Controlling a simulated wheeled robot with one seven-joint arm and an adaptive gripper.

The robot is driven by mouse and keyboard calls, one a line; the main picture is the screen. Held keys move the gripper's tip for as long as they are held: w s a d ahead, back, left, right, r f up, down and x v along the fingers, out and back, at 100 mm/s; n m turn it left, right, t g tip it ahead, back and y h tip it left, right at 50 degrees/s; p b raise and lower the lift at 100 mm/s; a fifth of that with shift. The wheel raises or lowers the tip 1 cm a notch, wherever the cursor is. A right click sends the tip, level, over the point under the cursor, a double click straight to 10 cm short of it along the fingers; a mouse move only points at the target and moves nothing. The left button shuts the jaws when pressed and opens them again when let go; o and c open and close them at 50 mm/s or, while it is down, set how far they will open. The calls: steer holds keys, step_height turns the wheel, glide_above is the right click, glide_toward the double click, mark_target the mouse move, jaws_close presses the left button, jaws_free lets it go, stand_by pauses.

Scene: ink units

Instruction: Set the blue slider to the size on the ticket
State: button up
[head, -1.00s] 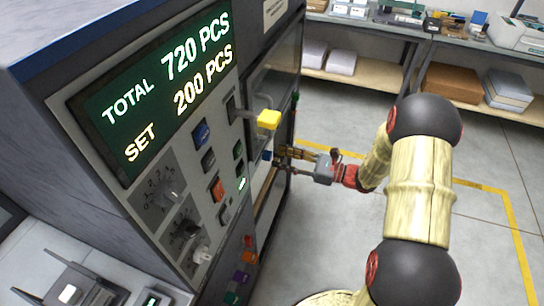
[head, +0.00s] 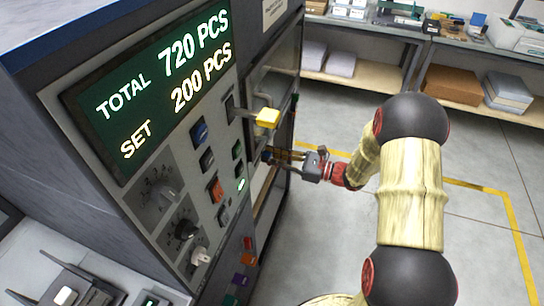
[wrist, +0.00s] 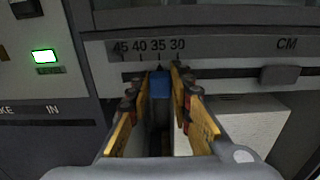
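The blue slider (wrist: 158,82) sits in a slot under a scale (wrist: 149,45) marked 45, 40, 35, 30. It lines up with about 35 in the wrist view. My gripper (wrist: 159,76) has one finger on each side of it, and the slider fills the gap between the fingertips, so it looks shut on the slider. In the head view my gripper (head: 270,156) reaches the machine front and mostly hides the slider. I cannot identify a readable ticket in these frames.
The display (head: 150,95) reads TOTAL 720 PCS, SET 200 PCS. A green lamp (wrist: 45,56) is lit.

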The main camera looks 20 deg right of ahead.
mark_target(255, 165)
jaws_close()
stand_by(0.3)
steer(key=s+a+p, duration=0.1)
steer(key=s, duration=0.1)
steer(key=s+a+p, duration=0.1)
steer(key=p, duration=0.1)
steer(key=shift+s+a+r, duration=0.1)
steer(key=shift+s+a, duration=0.3)
steer(key=shift+s+a+f, duration=0.2)
steer(key=shift+s, duration=0.05)
steer(key=shift+o, duration=1.8)
jaws_free()
steer(key=shift+s+a, duration=0.1)
steer(key=shift+s, duration=0.05)
steer(key=shift+o, duration=0.9)
